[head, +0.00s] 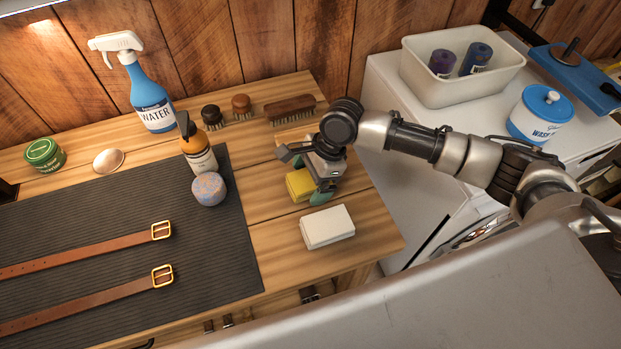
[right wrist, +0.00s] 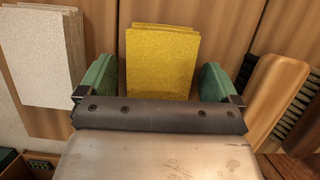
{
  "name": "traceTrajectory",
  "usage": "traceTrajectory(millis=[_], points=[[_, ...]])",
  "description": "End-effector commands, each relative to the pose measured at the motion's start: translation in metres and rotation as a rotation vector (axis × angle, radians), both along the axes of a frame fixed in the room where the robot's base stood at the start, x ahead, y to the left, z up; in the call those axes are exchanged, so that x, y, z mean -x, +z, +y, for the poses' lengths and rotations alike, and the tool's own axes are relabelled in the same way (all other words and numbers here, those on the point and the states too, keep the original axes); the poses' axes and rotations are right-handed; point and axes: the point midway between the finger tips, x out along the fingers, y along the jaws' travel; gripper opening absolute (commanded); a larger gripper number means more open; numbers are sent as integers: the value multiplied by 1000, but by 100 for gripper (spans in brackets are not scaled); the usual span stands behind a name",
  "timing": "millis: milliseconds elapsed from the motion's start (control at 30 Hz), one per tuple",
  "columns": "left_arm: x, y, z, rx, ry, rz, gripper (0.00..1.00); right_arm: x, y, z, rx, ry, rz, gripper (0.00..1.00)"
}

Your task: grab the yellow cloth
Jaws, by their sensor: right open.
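The yellow cloth (head: 298,186) lies folded in a small stack on the wooden table, partly covered by my right gripper in the head view. My right gripper (head: 314,180) is close above its right side. In the right wrist view the yellow cloth (right wrist: 161,62) shows straight ahead, between the two green fingertips (right wrist: 160,82) of the open gripper. Nothing is held; I cannot tell exactly how high the fingers are above the table. My left gripper is not in view.
A white folded stack (head: 327,227) lies in front of the yellow cloth and a long brush (head: 290,109) behind it. A spray bottle (head: 150,95), amber bottle (head: 200,155) and round sponge (head: 208,189) stand left. A white washing machine (head: 405,135) is right of the table.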

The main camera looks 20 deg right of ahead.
Motion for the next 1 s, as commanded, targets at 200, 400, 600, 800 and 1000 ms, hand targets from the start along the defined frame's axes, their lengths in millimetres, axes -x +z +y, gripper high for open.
traceTrajectory(millis=[200,400,600,800,1000], points=[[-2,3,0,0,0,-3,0,0,-1,0,0,-1,0,89],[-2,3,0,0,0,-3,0,0,-1,0,0,0,0,58],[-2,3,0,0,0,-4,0,0,-1,0,0,0,0,41],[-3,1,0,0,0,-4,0,0,-2,0,0,1,0,40],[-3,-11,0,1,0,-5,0,0,-1,0,0,2,-3,40]])
